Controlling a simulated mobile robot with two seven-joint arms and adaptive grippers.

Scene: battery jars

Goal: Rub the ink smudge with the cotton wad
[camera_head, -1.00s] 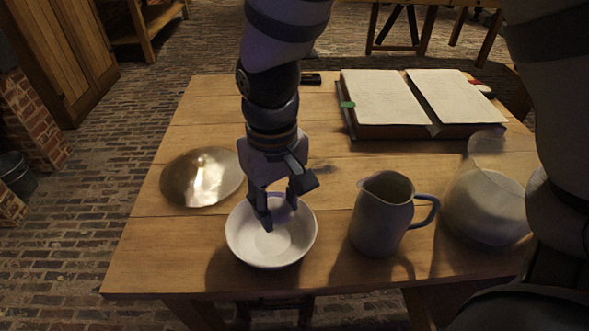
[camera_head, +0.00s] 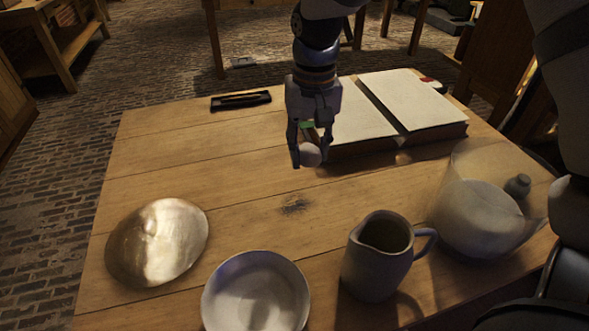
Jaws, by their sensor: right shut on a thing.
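The ink smudge (camera_head: 294,205) is a small dark patch on the bare wooden table (camera_head: 200,170), near the middle of the head view. My right gripper (camera_head: 309,153) points down and is shut on the cotton wad (camera_head: 310,155), a small pale round ball between its fingertips. The wad is above and slightly beyond the smudge in the picture, apart from it. The smudge is fully visible. My left gripper is not in view.
A white bowl (camera_head: 215,300) and a grey jug (camera_head: 372,275) stand at the front. A shell-like dish (camera_head: 150,275) lies left. A glass jar (camera_head: 445,215) stands right. An open book (camera_head: 400,105) lies behind the gripper, and a dark case (camera_head: 241,100) lies at the far edge.

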